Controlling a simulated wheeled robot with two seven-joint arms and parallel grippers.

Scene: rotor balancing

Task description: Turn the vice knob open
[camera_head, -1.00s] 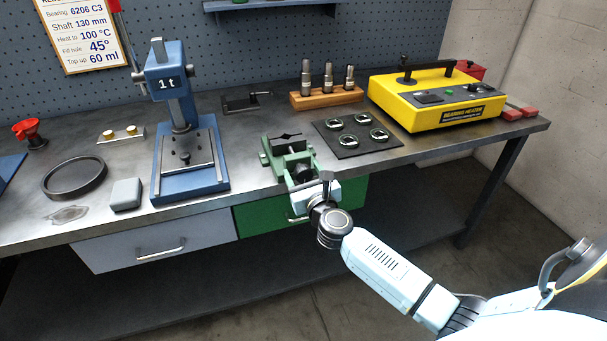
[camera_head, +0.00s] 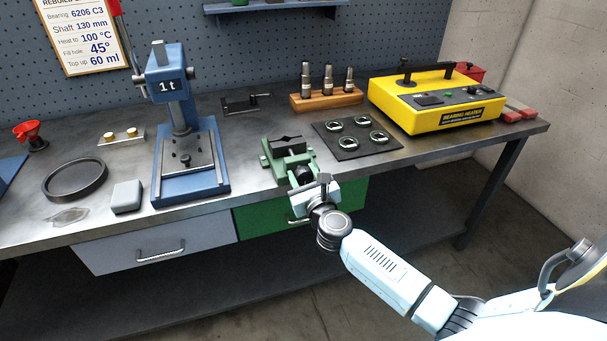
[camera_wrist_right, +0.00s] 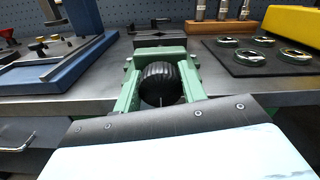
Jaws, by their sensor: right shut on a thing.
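The green vice (camera_head: 287,152) stands at the front edge of the workbench, with its dark jaws at the top. Its black ribbed knob (camera_wrist_right: 160,84) faces me at the front of the vice in the right wrist view, between two green side arms. My right gripper (camera_head: 309,184) is at the front of the vice, shut on the knob. The knob shows only as a small dark part in the head view (camera_head: 303,173). My left gripper is not in view.
A blue press (camera_head: 183,135) stands left of the vice. A dark mat with several bearings (camera_head: 347,153) lies to its right, with a yellow bearing heater (camera_head: 437,99) beyond. A wooden block with three steel pieces (camera_head: 327,99) is behind. A green drawer (camera_head: 345,196) is below.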

